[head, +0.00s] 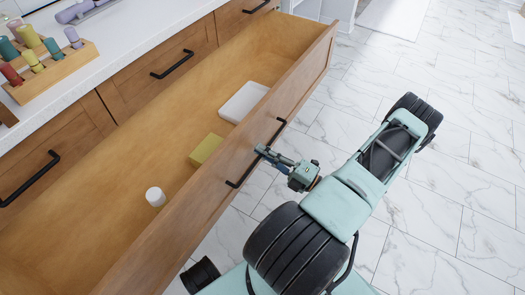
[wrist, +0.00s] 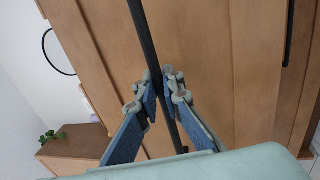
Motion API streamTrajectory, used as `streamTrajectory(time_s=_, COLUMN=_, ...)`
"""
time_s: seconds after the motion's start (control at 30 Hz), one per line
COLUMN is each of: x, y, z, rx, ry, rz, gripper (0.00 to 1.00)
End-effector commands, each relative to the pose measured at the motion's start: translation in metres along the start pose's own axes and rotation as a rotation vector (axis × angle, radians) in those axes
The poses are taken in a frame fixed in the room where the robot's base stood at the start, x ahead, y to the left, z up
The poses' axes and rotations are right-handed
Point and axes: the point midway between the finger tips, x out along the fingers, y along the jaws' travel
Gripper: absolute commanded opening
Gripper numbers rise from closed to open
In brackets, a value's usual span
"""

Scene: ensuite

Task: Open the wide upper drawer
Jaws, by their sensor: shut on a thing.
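The wide upper drawer (head: 141,240) is pulled far out in the head view, and its wooden inside shows. Its front carries a long black bar handle (head: 236,184). My gripper (head: 263,152) is at the handle's upper part, shut on it. In the wrist view the black handle (wrist: 142,32) runs between the two blue-padded fingers of my gripper (wrist: 158,95). The drawer front (wrist: 205,60) lies just behind them. Inside the drawer are a white box (head: 243,101), a yellow-green block (head: 205,149) and a white cylinder (head: 155,196).
A white counter (head: 140,35) above holds a wooden rack (head: 55,73) with several coloured bottles. Closed drawers with black handles (head: 172,65) lie below it. A wooden cabinet with a plant (wrist: 52,135) shows in the wrist view.

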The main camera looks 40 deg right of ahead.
Motion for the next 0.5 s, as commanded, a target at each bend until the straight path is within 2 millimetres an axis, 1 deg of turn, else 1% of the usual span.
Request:
streamTrajectory(time_s=0.47, x=-0.0006, y=-0.0001, z=0.0004, rx=-0.001, ry=0.000, rz=-0.001, gripper=0.00)
streamTrajectory(time_s=0.5, x=-0.0006, y=-0.0001, z=0.0004, rx=-0.001, ry=0.000, rz=-0.001, gripper=0.08)
